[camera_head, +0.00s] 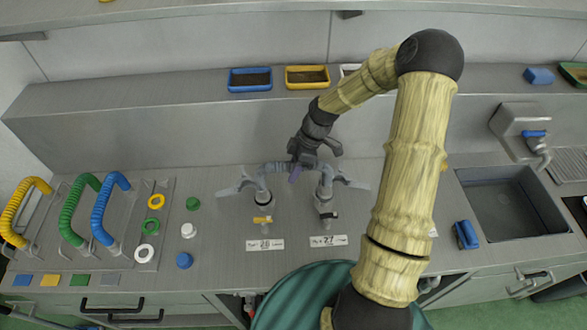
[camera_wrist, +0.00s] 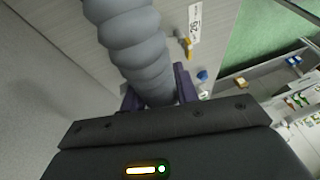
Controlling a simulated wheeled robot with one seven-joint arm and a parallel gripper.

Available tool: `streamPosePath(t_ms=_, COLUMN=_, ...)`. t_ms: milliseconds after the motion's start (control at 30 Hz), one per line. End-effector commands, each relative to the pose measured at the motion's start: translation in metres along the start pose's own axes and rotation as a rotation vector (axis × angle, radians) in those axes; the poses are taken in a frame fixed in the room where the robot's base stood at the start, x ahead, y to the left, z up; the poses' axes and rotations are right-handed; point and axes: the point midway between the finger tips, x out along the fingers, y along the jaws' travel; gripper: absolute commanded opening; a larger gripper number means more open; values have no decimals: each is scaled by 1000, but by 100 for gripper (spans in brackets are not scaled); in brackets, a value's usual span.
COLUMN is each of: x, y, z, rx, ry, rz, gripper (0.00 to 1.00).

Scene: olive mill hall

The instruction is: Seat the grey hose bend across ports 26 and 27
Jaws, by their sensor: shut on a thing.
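The grey hose bend (camera_head: 275,168) arches over the two ports in the head view, its ends pointing down. My gripper (camera_head: 301,170) is shut on the top of its arch, and its ribbed grey body (camera_wrist: 138,45) runs between the purple fingers (camera_wrist: 155,90) in the wrist view. Port 26 (camera_head: 264,201) has a yellow valve handle and port 27 (camera_head: 325,207) a black one. Each hose end is over or at its port; I cannot tell whether they are pushed on. Grey winged levers (camera_head: 234,186) spread outward beside both ends. Number labels (camera_head: 265,244) lie in front.
Yellow, green and blue hoses (camera_head: 109,207) stand at the left, near coloured rings (camera_head: 153,201) and caps (camera_head: 189,230). Blue and yellow trays (camera_head: 250,89) sit on the back ledge. A sink (camera_head: 505,210) and a blue object (camera_head: 466,235) are at the right.

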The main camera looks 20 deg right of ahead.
Motion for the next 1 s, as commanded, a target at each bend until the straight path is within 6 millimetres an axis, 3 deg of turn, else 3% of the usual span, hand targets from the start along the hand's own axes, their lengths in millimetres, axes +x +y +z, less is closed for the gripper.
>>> streamPosePath(t_ms=667, x=2, y=1, z=0, rx=-1, ry=0, rz=1, gripper=0)
streamPosePath(t_ms=700, x=2, y=1, z=0, rx=-1, ry=0, rz=1, gripper=38)
streamPosePath(t_ms=800, x=2, y=1, z=1, rx=-1, ry=0, rz=1, gripper=56)
streamPosePath(t_ms=1000, x=3, y=0, z=1, rx=0, ry=0, rz=1, gripper=56)
